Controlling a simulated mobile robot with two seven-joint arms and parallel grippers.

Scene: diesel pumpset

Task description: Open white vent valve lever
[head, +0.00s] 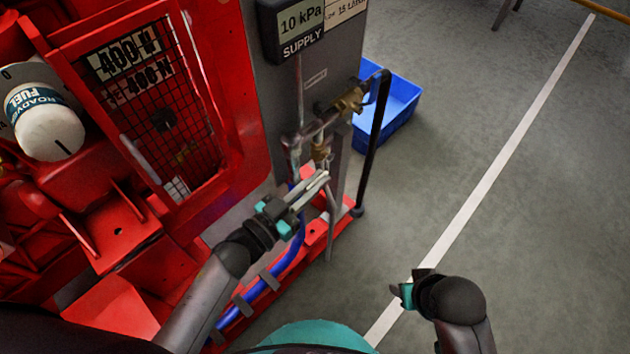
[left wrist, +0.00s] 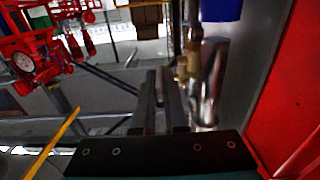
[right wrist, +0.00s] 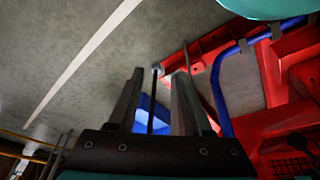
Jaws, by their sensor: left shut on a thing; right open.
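My left gripper (head: 320,179) is at the pipework on the side of the grey panel, just below a brass valve body (head: 321,152). Its fingers are shut on the white vent valve lever, a thin pale strip that the fingers mostly hide. In the left wrist view the left gripper's fingers (left wrist: 165,85) are beside the brass fitting (left wrist: 193,58) and a shiny metal cylinder (left wrist: 212,80). The lever's exact angle cannot be told. My right gripper (head: 402,291) is open and empty over the floor; its spread fingers (right wrist: 157,85) show in the right wrist view.
A grey panel (head: 262,95) carries a supply gauge display (head: 300,22). A second brass valve (head: 350,98) and a black upright pipe (head: 374,145) stand to the right. A blue bin (head: 398,105) is behind. A blue hose (head: 288,262) runs along the red frame. The floor at right is clear.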

